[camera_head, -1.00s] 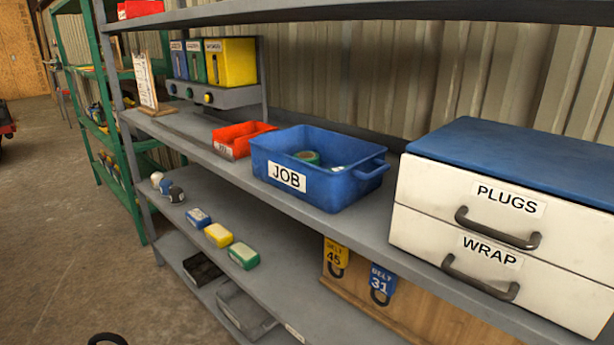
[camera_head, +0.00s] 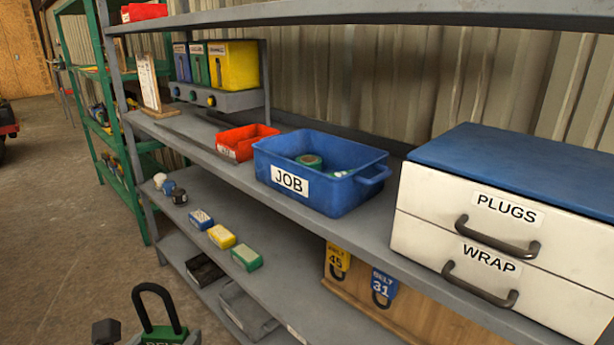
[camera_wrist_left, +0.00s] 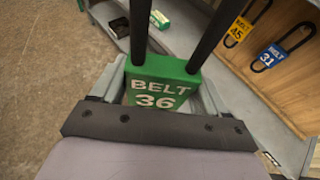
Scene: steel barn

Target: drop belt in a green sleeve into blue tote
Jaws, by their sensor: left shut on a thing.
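My left gripper (camera_head: 150,338) is at the bottom left of the head view, in front of the shelves, shut on the belt in a green sleeve (camera_wrist_left: 158,84). The sleeve reads BELT 36 in the left wrist view and sits between the two fingers. The belt's black loop (camera_head: 157,292) stands up above the sleeve in the head view. The blue tote (camera_head: 335,196), labelled JOB, stands on the middle shelf, up and to the right of the gripper and apart from it. A green roll and other small items lie inside it. My right gripper is not in view.
A red bin (camera_head: 240,146) stands left of the tote, and a drawer unit (camera_head: 420,220) stands to its right. The upper shelf (camera_head: 350,16) runs above. Yellow BELT 45 (camera_head: 338,257) and blue BELT 31 (camera_head: 384,285) hang on a wooden board below.

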